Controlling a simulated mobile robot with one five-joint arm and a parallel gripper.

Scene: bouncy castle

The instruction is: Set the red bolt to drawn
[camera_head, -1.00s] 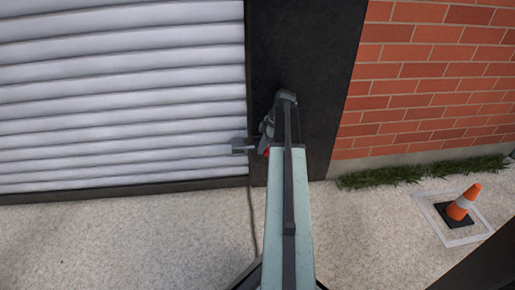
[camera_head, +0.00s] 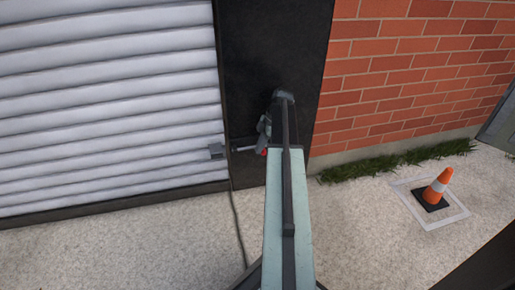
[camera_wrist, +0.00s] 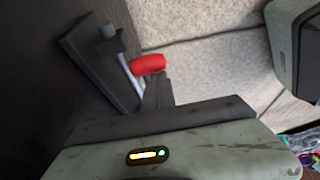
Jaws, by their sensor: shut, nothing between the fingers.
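The red bolt shows its red knob (camera_head: 264,152) low on the dark post, beside my gripper. Its grey rod (camera_head: 244,149) runs left towards a small grey keeper (camera_head: 216,151) at the shutter's edge. I cannot tell whether the rod's tip is clear of the keeper. In the wrist view the red knob (camera_wrist: 149,64) sits at the end of a bent grey handle, by a dark bracket (camera_wrist: 110,45). My gripper (camera_head: 264,128) is shut and empty, next to the knob. My arm hides part of the bolt, and contact is unclear.
A white roller shutter (camera_head: 105,100) fills the left. A brick wall (camera_head: 410,75) stands right of the dark post (camera_head: 275,50). A cable (camera_head: 237,215) hangs to the pale ground. The ground between is clear.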

